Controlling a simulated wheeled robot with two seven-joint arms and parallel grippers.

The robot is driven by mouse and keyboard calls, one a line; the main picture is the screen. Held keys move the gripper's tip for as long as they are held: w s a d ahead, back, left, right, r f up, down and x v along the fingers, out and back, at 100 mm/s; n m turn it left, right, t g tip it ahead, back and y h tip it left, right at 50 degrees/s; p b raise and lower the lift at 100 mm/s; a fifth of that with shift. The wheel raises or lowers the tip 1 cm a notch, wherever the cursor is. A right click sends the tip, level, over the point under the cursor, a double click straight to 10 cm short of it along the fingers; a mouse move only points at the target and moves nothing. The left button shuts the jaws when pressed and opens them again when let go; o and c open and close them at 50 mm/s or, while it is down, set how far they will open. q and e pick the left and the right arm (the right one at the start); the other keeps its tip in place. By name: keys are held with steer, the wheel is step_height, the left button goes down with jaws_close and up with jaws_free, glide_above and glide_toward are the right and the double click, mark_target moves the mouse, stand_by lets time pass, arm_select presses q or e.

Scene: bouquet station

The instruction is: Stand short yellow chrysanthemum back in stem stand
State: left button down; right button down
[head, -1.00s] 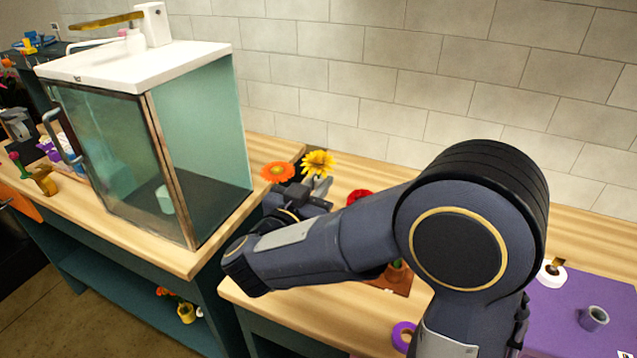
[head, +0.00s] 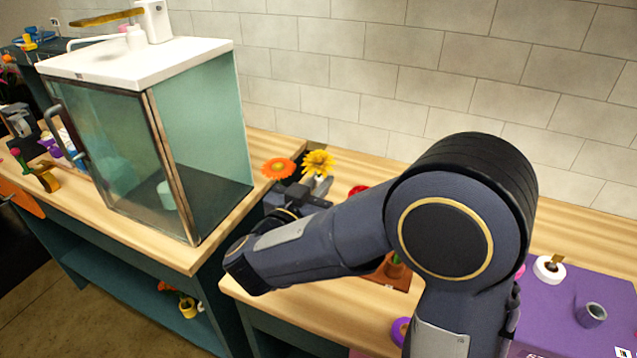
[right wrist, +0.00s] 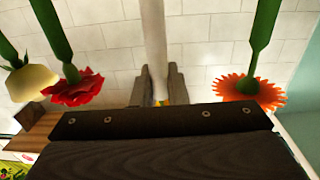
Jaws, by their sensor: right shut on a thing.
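In the right wrist view, my right gripper (right wrist: 159,88) is shut around a pale upright stem (right wrist: 152,40), with a bit of yellow between the fingers. An orange gerbera (head: 278,168) stands just left of the gripper; it also shows in the right wrist view (right wrist: 250,90). A red flower (head: 358,190) is to the right, partly behind my arm. My left gripper is not in view.
A glass cabinet (head: 205,120) with a white top stands close on the left. A brown board (head: 390,274) shows beneath my forearm. A purple mat (head: 560,310) with a white roll (head: 549,270) and a grey ring (head: 591,314) lies at right. The tiled wall is behind.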

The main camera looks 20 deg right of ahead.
steer(key=shift+f, duration=0.75)
stand_by(0.3)
steer(key=shift+f+b, duration=0.55)
steer(key=shift+f, duration=0.75)
stand_by(1.1)
steer(key=c, duration=0.8)
jaws_free()
steer(key=p+v, duration=0.1)
steer(key=v, duration=0.8)
stand_by(0.7)
